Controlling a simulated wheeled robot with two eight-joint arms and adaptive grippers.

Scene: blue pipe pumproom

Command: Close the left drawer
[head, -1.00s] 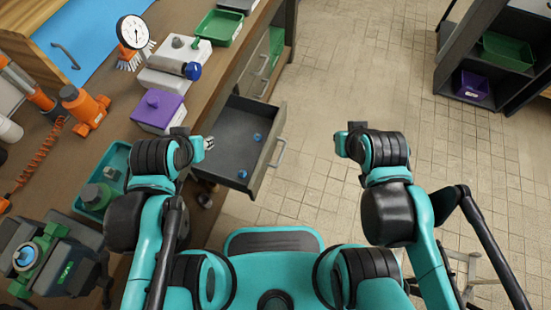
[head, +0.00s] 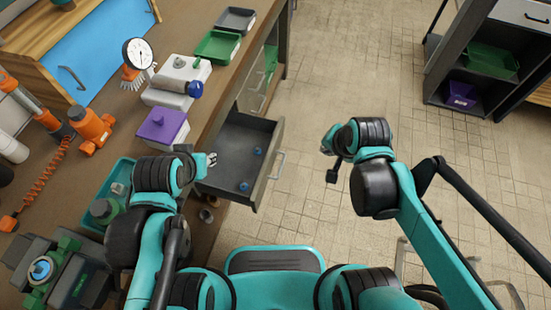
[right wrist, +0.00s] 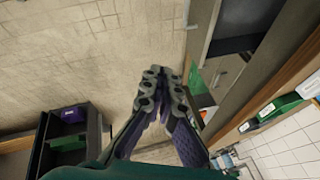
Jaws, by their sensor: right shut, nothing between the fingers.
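The open drawer (head: 238,150) is dark grey and sticks out from the wooden workbench, with two small blue items inside. Its pale bar handle (head: 279,164) is on the front panel, facing right. My right gripper (head: 331,176) is right of the handle, apart from it, over the floor. It also shows in the right wrist view (right wrist: 160,78), where its fingertips are together and empty. My left gripper (head: 212,160) is near the drawer's left end, above the bench edge. It is mostly hidden by its wrist, so its jaws are unclear.
The bench (head: 205,120) holds a purple box (head: 162,128), a dial gauge (head: 138,55) and a green tray (head: 217,46). A dark shelf unit (head: 482,75) stands at upper right. The tiled floor (head: 340,70) between is clear.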

